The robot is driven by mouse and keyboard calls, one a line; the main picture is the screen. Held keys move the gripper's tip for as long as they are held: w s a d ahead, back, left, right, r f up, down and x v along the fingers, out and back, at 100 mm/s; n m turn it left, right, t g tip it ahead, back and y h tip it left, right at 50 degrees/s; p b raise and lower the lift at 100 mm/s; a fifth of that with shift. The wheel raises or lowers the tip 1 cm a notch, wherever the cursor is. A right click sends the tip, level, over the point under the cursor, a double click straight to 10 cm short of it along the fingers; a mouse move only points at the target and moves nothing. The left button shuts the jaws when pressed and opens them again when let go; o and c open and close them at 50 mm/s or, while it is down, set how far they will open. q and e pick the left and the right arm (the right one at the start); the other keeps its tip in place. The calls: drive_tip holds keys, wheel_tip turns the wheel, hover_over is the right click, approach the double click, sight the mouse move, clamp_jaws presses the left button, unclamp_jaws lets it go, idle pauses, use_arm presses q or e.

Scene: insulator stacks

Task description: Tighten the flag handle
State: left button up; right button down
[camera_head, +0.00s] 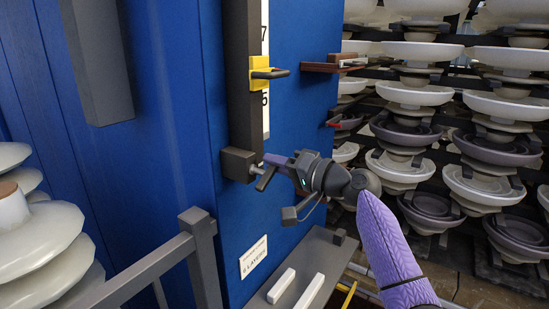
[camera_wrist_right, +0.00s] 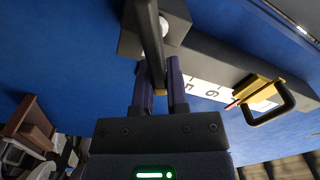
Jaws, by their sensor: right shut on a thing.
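The flag handle (camera_head: 265,178) is a dark bar on the front of a dark grey block (camera_head: 238,164) at the foot of the vertical rail on the blue cabinet. My right gripper (camera_head: 276,160) reaches it from the right in the head view, its purple fingers at the handle. In the right wrist view the handle (camera_wrist_right: 151,40) runs down from the block, beside a pale round knob, and its end lies between the fingers of my right gripper (camera_wrist_right: 160,82). The gripper is shut on it. The fingers partly hide the handle in the head view. My left gripper is not in view.
A yellow slider (camera_head: 262,72) with a dark handle sits higher on the rail (camera_head: 238,50) beside a numbered scale. A grey railing (camera_head: 150,262) stands in front at the left. White insulator discs (camera_head: 40,240) are at the left, and stacked insulators (camera_head: 415,95) fill the right.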

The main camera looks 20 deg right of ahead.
drive_tip(key=m, duration=0.1)
drive_tip(key=m+p, duration=0.1)
drive_tip(key=m, duration=0.1)
drive_tip(key=shift+w+d+f, duration=0.1)
drive_tip(key=shift+f, duration=0.2)
drive_tip(key=shift+f+m+p, duration=0.35)
drive_tip(key=shift+m+p, duration=0.15)
drive_tip(key=shift+m, duration=0.8)
drive_tip(key=shift+f, duration=0.1)
drive_tip(key=c, duration=0.6)
unclamp_jaws()
drive_tip(key=shift+c, duration=0.2)
drive_tip(key=shift+d, duration=0.1)
